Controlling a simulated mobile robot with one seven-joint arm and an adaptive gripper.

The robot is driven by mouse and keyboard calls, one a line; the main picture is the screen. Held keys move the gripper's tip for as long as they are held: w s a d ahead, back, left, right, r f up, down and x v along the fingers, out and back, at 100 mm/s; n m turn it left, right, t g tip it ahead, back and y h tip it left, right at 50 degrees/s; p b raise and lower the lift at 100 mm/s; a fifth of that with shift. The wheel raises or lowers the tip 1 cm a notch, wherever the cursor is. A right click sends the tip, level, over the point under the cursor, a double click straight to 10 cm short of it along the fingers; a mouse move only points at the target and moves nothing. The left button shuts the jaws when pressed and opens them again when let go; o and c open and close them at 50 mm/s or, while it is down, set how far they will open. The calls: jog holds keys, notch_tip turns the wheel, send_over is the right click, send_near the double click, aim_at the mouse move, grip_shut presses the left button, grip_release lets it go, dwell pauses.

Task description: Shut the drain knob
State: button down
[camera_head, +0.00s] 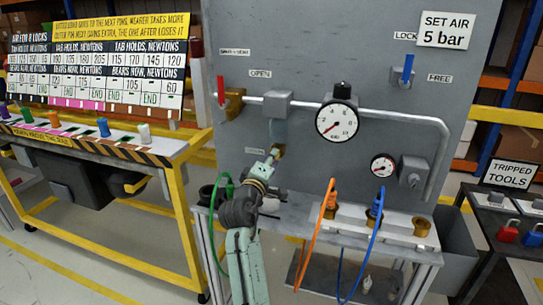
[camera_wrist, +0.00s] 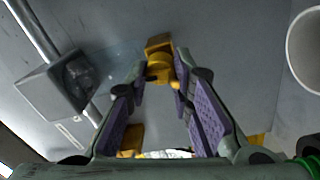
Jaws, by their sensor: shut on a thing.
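The drain knob is a small yellow-brass fitting (camera_head: 278,151) low on the grey panel, beside a small label (camera_head: 255,151) too small to read surely. My gripper (camera_head: 270,158) reaches up to it from below. In the wrist view the brass knob (camera_wrist: 160,67) sits between the tips of my two purple-padded fingers (camera_wrist: 161,78). The fingers are shut on it, one on each side. The knob's lower part is partly hidden by the fingertips, and its turn position cannot be told.
A grey pipe (camera_head: 400,118) with a grey box (camera_head: 277,104) and a large gauge (camera_head: 337,121) runs above. A small gauge (camera_head: 383,165) is to the right. Orange (camera_head: 315,240) and blue (camera_head: 368,250) hoses hang from the bench right of my arm; a green hose (camera_head: 215,215) is left.

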jog(key=shift+n, duration=0.4)
jog(key=c, duration=1.4)
grip_release()
jog(key=v, duration=1.2)
jog(key=shift+f, duration=0.15)
